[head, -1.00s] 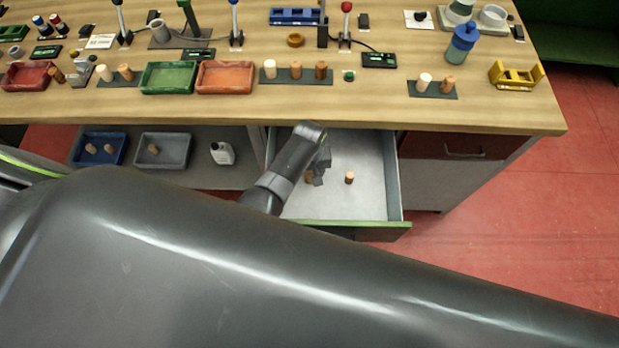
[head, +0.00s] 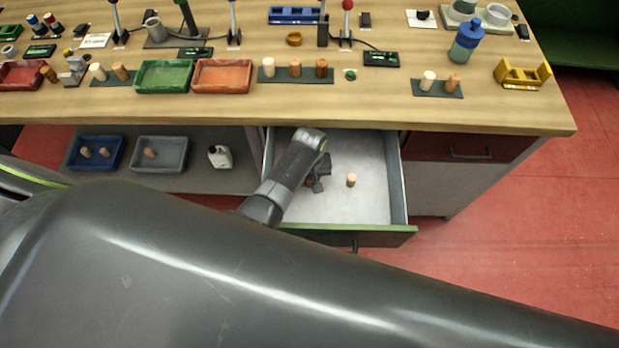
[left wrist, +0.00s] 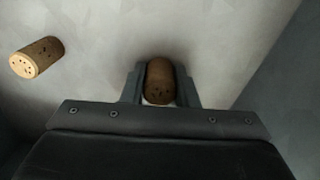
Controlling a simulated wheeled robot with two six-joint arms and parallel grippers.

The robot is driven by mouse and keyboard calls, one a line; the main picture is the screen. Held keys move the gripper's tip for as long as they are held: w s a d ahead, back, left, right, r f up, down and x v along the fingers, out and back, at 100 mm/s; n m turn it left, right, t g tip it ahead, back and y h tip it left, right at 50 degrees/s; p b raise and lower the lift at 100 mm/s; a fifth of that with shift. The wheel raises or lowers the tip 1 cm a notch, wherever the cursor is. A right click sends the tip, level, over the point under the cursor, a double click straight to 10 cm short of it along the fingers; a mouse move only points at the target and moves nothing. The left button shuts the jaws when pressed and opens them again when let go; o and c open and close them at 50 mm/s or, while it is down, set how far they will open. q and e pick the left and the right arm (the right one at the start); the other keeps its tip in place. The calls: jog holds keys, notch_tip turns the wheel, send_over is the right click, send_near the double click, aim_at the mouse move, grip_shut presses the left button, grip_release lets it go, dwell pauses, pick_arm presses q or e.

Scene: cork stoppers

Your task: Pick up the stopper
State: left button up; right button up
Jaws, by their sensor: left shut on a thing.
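My left gripper (head: 316,183) is down inside the open drawer (head: 370,212), toward its left side. In the left wrist view my left gripper (left wrist: 160,88) is shut on a brown cork stopper (left wrist: 160,84), with one finger on each side of it. In the head view that stopper is mostly hidden behind the gripper. A second, lighter stopper (head: 351,180) lies free in the drawer to the right of the gripper; in the left wrist view a free stopper (left wrist: 37,57) lies at the upper left. My right gripper is not in view.
The wooden worktop (head: 450,112) overhangs the drawer's back. The drawer's right half is largely clear.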

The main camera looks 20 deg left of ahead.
pick_arm(q)
jog(key=shift+r, duration=0.1)
notch_tip(320, 180, up, 10)
jog(key=shift+f+p, duration=0.15)
jog(key=shift+p, duration=0.2)
dwell(0.4)
jog(key=shift+d, duration=0.1)
